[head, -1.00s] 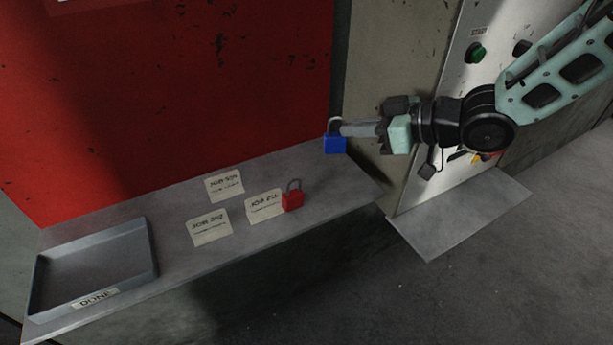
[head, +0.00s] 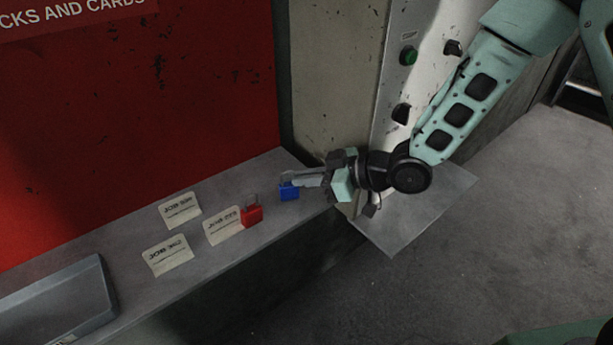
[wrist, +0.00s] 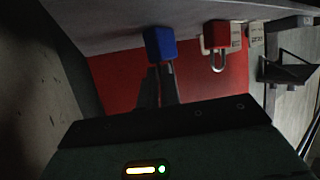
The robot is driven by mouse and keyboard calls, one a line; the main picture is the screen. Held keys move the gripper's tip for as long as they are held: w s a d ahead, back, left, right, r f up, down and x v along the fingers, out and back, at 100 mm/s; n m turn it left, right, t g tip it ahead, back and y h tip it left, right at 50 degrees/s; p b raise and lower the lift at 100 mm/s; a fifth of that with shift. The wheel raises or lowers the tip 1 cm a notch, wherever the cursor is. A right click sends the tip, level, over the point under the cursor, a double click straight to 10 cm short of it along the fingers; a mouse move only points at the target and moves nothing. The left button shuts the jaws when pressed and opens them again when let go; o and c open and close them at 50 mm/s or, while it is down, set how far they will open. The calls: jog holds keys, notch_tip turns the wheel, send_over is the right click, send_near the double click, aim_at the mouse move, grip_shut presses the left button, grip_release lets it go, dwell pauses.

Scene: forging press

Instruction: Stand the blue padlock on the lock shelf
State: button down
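The blue padlock (head: 289,191) is upright with its body down, at the right part of the grey lock shelf (head: 262,172). It also shows in the wrist view (wrist: 160,44), which is upside down. My gripper (head: 304,180) comes in from the right, with its fingers (wrist: 160,86) closed around the shackle, which they partly hide. The padlock's base is at or just above the shelf top; I cannot tell if it touches. A red padlock (head: 251,216) stands on the shelf to its left.
Several pale job cards (head: 180,209) are on the shelf left of the padlocks. A grey tray (head: 95,290) is at the shelf's left end. A red panel (head: 150,110) rises behind. A control panel with a green button (head: 408,55) is beyond my arm.

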jog(key=shift+f, duration=0.1)
jog(key=c, duration=2)
grip_release()
jog(key=shift+f, duration=0.1)
jog(key=o, duration=0.4)
